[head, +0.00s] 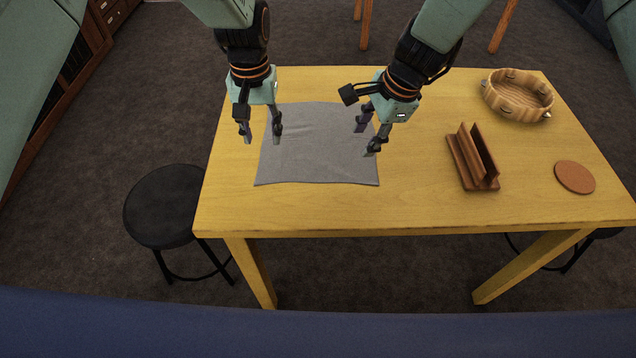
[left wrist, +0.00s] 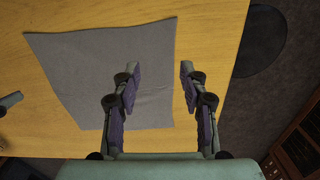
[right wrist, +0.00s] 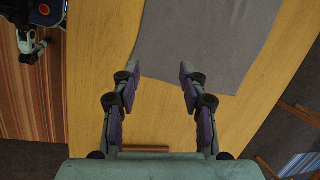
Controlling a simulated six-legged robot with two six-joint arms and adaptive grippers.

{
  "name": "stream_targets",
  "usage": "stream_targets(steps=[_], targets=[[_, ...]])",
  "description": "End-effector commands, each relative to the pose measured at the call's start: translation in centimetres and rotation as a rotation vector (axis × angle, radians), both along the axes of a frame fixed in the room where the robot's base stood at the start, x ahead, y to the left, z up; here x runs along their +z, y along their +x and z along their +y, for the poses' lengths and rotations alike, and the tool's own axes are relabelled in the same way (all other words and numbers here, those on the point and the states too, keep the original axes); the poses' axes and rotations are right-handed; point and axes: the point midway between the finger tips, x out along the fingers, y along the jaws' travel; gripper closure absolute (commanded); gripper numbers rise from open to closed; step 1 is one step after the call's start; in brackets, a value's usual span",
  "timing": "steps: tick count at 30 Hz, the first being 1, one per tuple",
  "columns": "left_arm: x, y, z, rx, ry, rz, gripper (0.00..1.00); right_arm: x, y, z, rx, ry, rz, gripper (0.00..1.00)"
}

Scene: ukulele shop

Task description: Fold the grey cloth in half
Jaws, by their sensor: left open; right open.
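The grey cloth (head: 318,150) lies flat and spread out on the left part of the yellow table, with faint wrinkles. It also shows in the left wrist view (left wrist: 80,75) and the right wrist view (right wrist: 215,35). My left gripper (head: 261,138) is open and empty above the cloth's left edge, and its fingers (left wrist: 159,75) straddle that edge in the left wrist view. My right gripper (head: 366,140) is open and empty above the cloth's right edge. In the right wrist view its fingers (right wrist: 158,75) frame a cloth edge. Neither gripper visibly holds fabric.
On the table (head: 420,210) to the right stand a brown wooden holder (head: 474,158), a tambourine-like wooden ring (head: 517,95) and a round brown coaster (head: 575,177). A black stool (head: 165,205) stands at the left. The table between cloth and holder is clear.

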Motion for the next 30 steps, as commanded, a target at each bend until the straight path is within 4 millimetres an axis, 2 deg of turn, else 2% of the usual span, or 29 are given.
stream_targets(steps=[6,9,13,18,22,30], targets=[[-1.4,-1.4,0.4,-0.321,-0.011,0.006,0.57,-1.6,-1.3,-1.2,-0.546,0.054,0.110,0.57],[-1.6,-1.5,0.4,-0.459,-0.015,-0.003,0.57,-1.8,-1.1,-1.6,-0.766,0.085,0.141,0.57],[-1.6,-1.1,0.4,-0.600,-0.016,-0.020,0.57,-1.8,-0.6,-1.8,-0.971,0.122,0.162,0.57],[-1.7,-1.0,0.4,-0.689,-0.017,-0.024,0.57,-1.8,-0.4,-1.9,-1.083,0.142,0.184,0.57],[-2.4,-1.0,0.4,-0.700,-0.017,-0.023,0.57,-2.6,-0.5,-1.9,-1.096,0.144,0.189,0.57],[-6.4,-1.0,0.4,-0.697,-0.018,-0.022,0.57,-6.6,-0.5,-1.9,-1.095,0.143,0.191,0.57]])
